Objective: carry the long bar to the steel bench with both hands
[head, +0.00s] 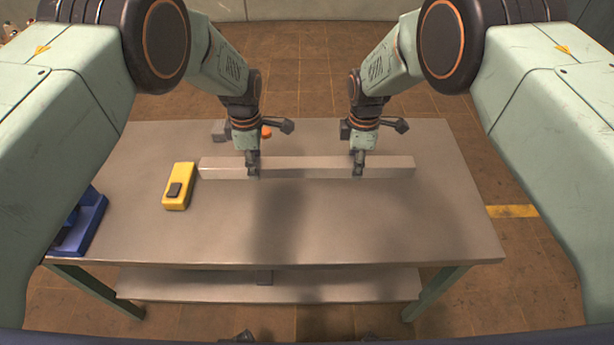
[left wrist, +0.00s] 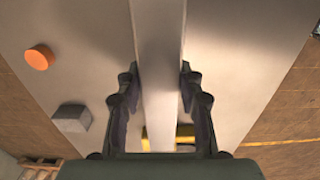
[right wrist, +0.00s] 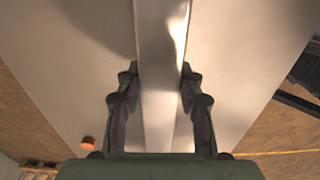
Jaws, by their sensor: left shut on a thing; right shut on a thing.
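The long bar (head: 305,167) is pale metal and lies level, left to right, at the far half of the steel bench (head: 390,220). I cannot tell whether it rests on the bench top or is held just above it. My left gripper (head: 252,172) is shut on the bar left of its middle. My right gripper (head: 358,172) is shut on it right of its middle. In the left wrist view the bar (left wrist: 158,60) runs between the two fingers. In the right wrist view the bar (right wrist: 160,60) does too. The fingers hide small parts of it.
A yellow case (head: 178,187) with a dark top piece stands near the bar's left end. An orange disc (left wrist: 40,57) and a grey block (left wrist: 72,118) lie behind the bar. A blue bin (head: 82,225) is at the left edge. The bench's front and right are clear.

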